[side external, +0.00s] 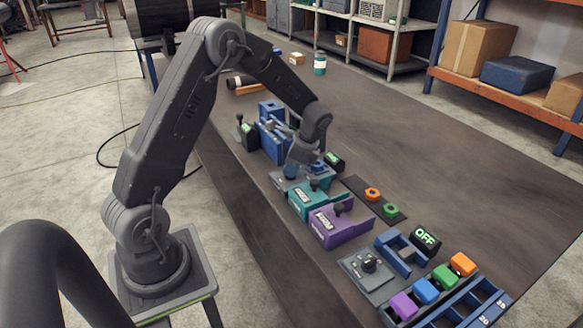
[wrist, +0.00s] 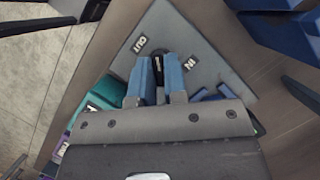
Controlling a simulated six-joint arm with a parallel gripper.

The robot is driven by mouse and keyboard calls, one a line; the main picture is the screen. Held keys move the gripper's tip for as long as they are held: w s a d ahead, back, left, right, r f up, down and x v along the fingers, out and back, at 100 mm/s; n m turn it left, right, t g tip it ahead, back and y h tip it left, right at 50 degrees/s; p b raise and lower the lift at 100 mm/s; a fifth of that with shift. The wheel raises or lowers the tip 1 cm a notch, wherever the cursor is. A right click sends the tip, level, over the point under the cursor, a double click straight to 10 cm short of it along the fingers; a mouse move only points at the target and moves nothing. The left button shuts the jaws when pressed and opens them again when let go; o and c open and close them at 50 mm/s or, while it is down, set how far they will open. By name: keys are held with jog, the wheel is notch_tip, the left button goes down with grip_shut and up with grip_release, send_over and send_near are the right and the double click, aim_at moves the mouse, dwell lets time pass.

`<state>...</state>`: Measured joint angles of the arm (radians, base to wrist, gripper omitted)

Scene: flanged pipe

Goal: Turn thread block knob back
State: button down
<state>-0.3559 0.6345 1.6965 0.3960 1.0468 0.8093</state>
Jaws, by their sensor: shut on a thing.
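The thread block's grey plate (wrist: 190,35) fills the upper middle of the wrist view, with two small dark labels, one reading IN and one that looks like OUT. Its black knob (wrist: 158,68) stands between the two blue finger pads of my gripper (wrist: 159,76). My gripper is shut on the knob, and the pads hide most of it. In the side external view my gripper (side external: 293,170) points down over the grey plate (side external: 283,182), and the knob is hidden behind it.
A teal box (side external: 305,201) and a purple box (side external: 342,226) stand close in front of the plate. Blue fixtures (side external: 270,135) stand just behind it. A dark strip with an orange ring (side external: 373,194) and a green ring (side external: 390,210) lies to the right.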

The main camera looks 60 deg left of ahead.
jog(key=shift+f, duration=0.1)
jog(key=n, duration=0.2)
jog(key=n+h, duration=0.1)
jog(key=n, duration=0.1)
jog(key=shift+a+g+h, duration=0.1)
jog(key=shift+g+h, duration=0.2)
jog(key=shift+g, duration=0.1)
jog(key=shift+f+n+h, duration=0.1)
jog(key=shift+n+h, duration=0.6)
jog(key=shift+n, duration=1.3)
jog(key=c, duration=1.2)
grip_release()
jog(key=shift+o, duration=0.2)
